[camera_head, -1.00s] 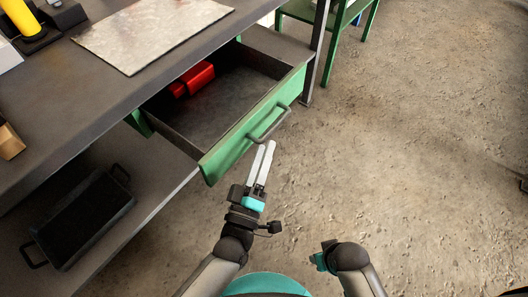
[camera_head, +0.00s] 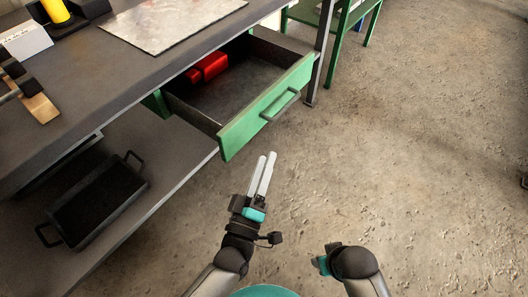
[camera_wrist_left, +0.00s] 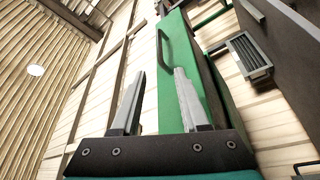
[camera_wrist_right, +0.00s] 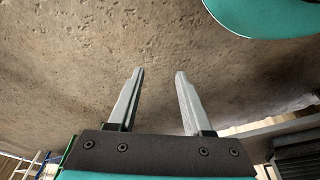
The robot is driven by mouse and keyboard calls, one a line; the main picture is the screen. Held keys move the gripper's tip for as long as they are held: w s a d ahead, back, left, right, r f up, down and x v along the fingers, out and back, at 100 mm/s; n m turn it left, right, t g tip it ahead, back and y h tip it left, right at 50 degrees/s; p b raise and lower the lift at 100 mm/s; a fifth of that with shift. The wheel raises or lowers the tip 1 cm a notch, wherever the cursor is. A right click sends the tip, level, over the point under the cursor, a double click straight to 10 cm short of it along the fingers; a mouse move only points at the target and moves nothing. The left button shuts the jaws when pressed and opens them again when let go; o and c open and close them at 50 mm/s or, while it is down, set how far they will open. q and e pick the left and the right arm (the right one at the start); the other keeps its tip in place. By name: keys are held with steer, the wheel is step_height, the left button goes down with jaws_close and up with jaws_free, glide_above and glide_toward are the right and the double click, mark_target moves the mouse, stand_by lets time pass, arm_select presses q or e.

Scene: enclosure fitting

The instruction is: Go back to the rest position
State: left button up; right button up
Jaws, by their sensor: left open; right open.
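My left gripper (camera_head: 264,174) is open and empty over the floor, in front of the green drawer (camera_head: 266,113). Its fingers point up toward the drawer but stand apart from the handle (camera_head: 281,106). In the left wrist view the two fingers (camera_wrist_left: 158,100) are spread, with the green drawer front (camera_wrist_left: 205,75) and its handle beyond them. My right gripper sits low in the head view, folded, its fingers hidden there. The right wrist view shows its fingers (camera_wrist_right: 158,103) open with nothing between them and bare floor beyond.
The drawer hangs open from the workbench (camera_head: 110,75), with a red object (camera_head: 211,66) inside. A metal sheet (camera_head: 170,22) lies on the bench top. A black tray (camera_head: 95,205) sits on the lower shelf. The floor (camera_head: 410,150) to the right is clear.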

arm_select(q)
steer(key=shift+f, duration=0.1)
arm_select(e)
steer(key=shift+d+f, duration=0.1)
arm_select(q)
steer(key=s+a+f+m+g+y+p, duration=0.25)
steer(key=a+f+g, duration=0.2)
steer(key=f, duration=0.45)
steer(key=s+a+f+m+g+y+p, duration=0.15)
steer(key=s+a+f+m+g, duration=0.3)
steer(key=f, duration=0.55)
steer(key=s+a+f+m+g+y+p, duration=0.1)
steer(key=s+a+f+g+p, duration=0.1)
steer(key=s+a+f+g, duration=0.2)
steer(key=s+a+f+m+g+y+p, duration=0.2)
steer(key=s+a+f, duration=0.4)
steer(key=s, duration=1.1)
steer(key=a+g+p, duration=0.1)
steer(key=a+g, duration=0.1)
steer(key=a, duration=0.2)
steer(key=shift+a, duration=0.35)
arm_select(e)
steer(key=s+d+f+h, duration=0.1)
steer(key=s+d+f, duration=0.6)
steer(key=s+f, duration=0.3)
steer(key=shift+s+d+g, duration=0.3)
steer(key=shift+s, duration=0.8)
